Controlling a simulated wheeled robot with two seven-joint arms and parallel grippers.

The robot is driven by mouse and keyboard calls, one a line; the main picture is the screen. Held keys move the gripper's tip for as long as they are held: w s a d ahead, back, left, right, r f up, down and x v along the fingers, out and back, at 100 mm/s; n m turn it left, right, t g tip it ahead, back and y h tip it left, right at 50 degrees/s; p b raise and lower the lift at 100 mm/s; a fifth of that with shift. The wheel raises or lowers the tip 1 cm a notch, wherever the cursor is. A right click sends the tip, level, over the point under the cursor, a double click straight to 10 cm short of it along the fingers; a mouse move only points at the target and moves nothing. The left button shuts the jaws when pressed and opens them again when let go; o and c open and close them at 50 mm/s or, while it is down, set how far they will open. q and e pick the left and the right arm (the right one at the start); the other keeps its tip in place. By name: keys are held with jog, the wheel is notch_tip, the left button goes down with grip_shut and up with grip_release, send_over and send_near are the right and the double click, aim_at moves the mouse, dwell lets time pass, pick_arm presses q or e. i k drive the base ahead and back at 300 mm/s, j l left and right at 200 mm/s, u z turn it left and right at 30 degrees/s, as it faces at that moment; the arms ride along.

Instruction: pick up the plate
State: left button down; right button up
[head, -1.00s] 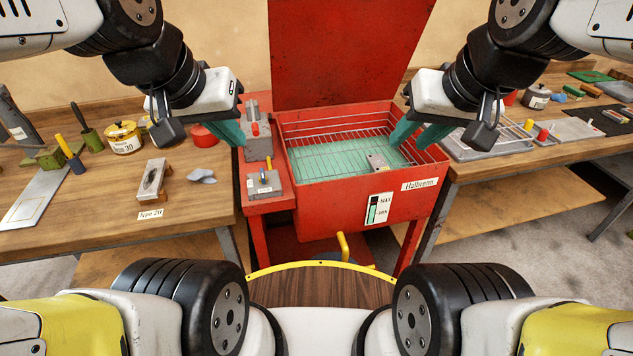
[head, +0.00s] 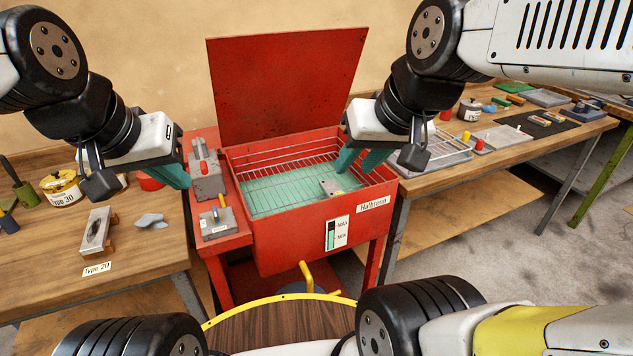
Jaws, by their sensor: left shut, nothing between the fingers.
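A small grey metal plate (head: 330,187) with dark spots lies in the red wash basin (head: 310,222), toward the right side of its greenish bath. My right gripper (head: 354,170) hangs over the basin's right part, above and beside the plate. Its teal fingers are apart and nothing shows between them. My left gripper (head: 176,176) is shut and empty, left of the basin near the red side shelf. Its fingers are partly hidden behind its own body.
The basin's red lid (head: 287,95) stands open behind it. A wire rack (head: 290,165) lines the basin. Grey fixtures (head: 207,178) stand on the side shelf. The left bench holds a yellow tin (head: 60,188) and a block (head: 95,229). The right bench has trays (head: 497,139) and small parts.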

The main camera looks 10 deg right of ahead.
aim_at(330, 187)
jog(key=i+l, duration=0.1)
jog(key=l, duration=0.3)
jog(key=i+l+u, duration=0.1)
jog(key=l, duration=0.25)
jog(key=i+l, duration=0.15)
jog(key=l, duration=0.25)
